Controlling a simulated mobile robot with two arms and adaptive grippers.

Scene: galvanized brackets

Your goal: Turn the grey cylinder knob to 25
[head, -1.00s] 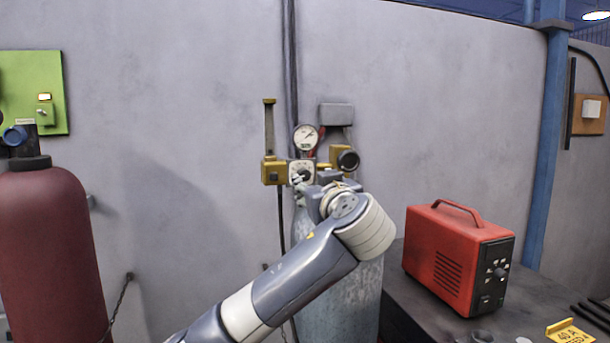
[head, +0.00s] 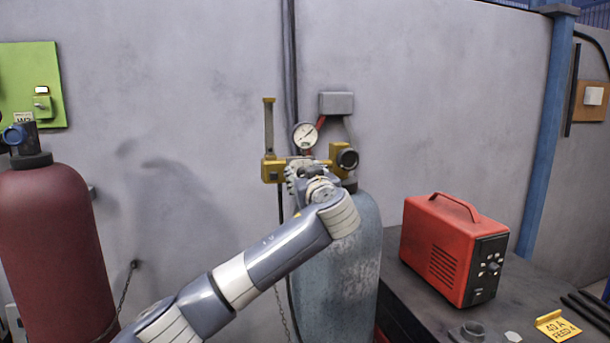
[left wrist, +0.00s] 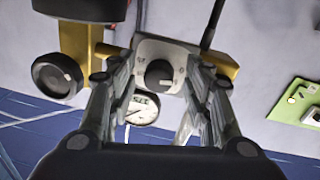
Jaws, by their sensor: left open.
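The grey cylinder (head: 345,260) stands against the wall, with a brass regulator (head: 270,170) on top. Its knob is hidden behind my left gripper in the head view. In the left wrist view the dark round knob (left wrist: 158,74), with a pale pointer mark, sits on a light dial plate (left wrist: 150,52). The dial's numbers are too small to read. My left gripper (head: 296,178) is open in front of the dial. In the left wrist view its fingers (left wrist: 160,68) lie on either side of the knob, with gaps visible. My right gripper is not in view.
A pressure gauge (head: 305,135) and a dark round valve (head: 347,159) are close to the gripper. A dark red cylinder (head: 45,255) stands at left.

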